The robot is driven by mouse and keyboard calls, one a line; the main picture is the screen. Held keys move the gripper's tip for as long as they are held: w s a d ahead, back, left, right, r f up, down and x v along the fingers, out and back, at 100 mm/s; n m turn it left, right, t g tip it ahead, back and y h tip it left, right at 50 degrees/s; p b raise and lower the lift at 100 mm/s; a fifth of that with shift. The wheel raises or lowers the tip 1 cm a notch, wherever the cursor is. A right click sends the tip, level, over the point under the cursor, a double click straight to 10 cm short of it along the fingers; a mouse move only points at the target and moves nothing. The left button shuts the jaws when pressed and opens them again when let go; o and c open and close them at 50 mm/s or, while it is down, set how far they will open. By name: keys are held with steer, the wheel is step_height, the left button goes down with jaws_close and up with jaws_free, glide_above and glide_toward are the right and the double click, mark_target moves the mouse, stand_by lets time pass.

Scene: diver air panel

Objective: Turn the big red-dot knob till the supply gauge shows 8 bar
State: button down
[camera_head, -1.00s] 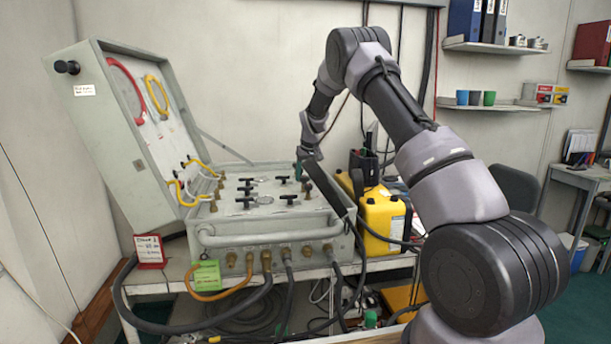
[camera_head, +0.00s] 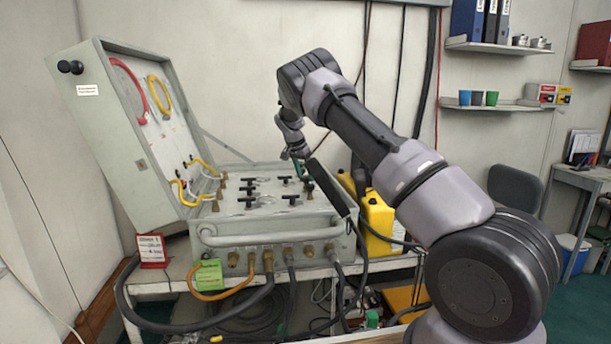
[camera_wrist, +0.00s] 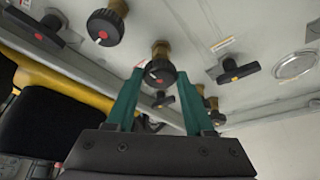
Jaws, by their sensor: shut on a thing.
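My gripper (camera_wrist: 160,90) has two green fingers, one on each side of a black round knob (camera_wrist: 160,73) with a small red mark, and it is shut on that knob. The knob sits on a brass stem on the pale panel. In the head view my gripper (camera_head: 300,166) is at the back right of the open case's panel (camera_head: 230,208), and the arm hides the knob there. A round gauge (camera_wrist: 293,65) shows at the right of the wrist view; its reading is too small to tell.
Another black knob with a red dot (camera_wrist: 104,27) and a black T-handle (camera_wrist: 238,72) are close by. The case's raised lid (camera_head: 115,130) stands at the left. A yellow container (camera_head: 378,220) stands just right of the case. Hoses hang at the front.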

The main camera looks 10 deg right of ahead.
steer(key=m, duration=0.2)
steer(key=m+g, duration=0.1)
steer(key=m, duration=0.1)
steer(key=shift+w+a+m+g+h, duration=0.1)
steer(key=shift+w+m+g+h, duration=0.1)
steer(key=shift+m+g+h, duration=0.15)
steer(key=shift+w+m+g, duration=0.1)
steer(key=shift+m+g, duration=0.55)
steer(key=shift+m, duration=1.1)
steer(key=shift+a, duration=0.1)
steer(key=shift+c, duration=1.4)
jaws_free()
